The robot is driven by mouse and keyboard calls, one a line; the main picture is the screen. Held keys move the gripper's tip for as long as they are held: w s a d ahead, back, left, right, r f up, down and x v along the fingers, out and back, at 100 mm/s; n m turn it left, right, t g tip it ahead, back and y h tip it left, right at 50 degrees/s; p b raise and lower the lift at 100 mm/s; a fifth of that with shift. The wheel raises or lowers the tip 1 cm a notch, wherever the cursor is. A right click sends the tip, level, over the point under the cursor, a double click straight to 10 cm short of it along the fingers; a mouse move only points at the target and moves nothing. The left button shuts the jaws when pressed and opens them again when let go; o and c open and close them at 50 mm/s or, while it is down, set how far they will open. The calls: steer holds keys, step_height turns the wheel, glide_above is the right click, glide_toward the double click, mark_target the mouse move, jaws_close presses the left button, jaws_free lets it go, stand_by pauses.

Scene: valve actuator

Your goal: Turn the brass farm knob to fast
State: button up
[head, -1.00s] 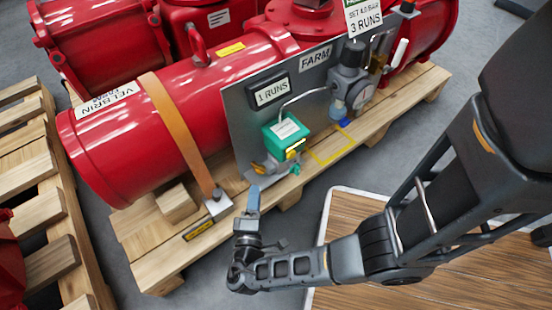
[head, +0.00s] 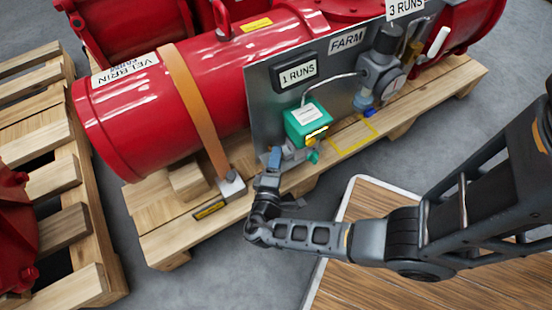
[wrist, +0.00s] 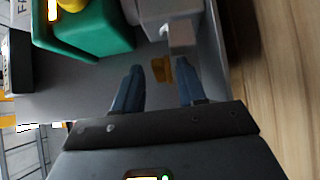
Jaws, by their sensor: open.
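The FARM panel (head: 262,105) stands upright against the red cylinder. A green box (head: 308,122) is mounted low on it. In the wrist view, a small brass knob (wrist: 161,69) lies between my two blue fingers, below a grey metal block (wrist: 180,36) and to the right of the green box (wrist: 98,35). My gripper (wrist: 158,88) is open, with a finger on either side of the knob; I cannot tell whether either touches it. In the head view, my gripper (head: 273,158) is just below the green box and hides the knob. The knob's markings are not readable.
A display reading 1 RUNS (head: 297,72) and a grey regulator with a gauge (head: 380,72) are on the panel. A wooden pallet (head: 160,240) carries the red cylinder (head: 150,115). An orange strap (head: 195,110) crosses it. Grey floor lies in front.

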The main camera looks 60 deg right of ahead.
jaws_close()
stand_by(0.3)
steer(key=shift+r+t, duration=0.15)
steer(key=shift+t, duration=0.15)
steer(key=shift+s+n+t+y, duration=0.15)
steer(key=shift+n+t+y, duration=0.15)
steer(key=shift+n+t, duration=0.45)
steer(key=n+t, duration=0.1)
steer(key=n+t+y, duration=0.1)
steer(key=t, duration=0.1)
steer(key=n+t+y, duration=0.1)
steer(key=shift+s+d+t, duration=0.25)
steer(key=shift+s, duration=0.05)
steer(key=shift+s+d+r+n+t+y, duration=0.1)
steer(key=shift+d+n+t+y, duration=0.05)
steer(key=shift+n+t+y, duration=1.2)
steer(key=shift+s+d+n+t+y, duration=0.15)
steer(key=shift+n+t+y, duration=0.9)
steer(key=shift+y, duration=0.9)
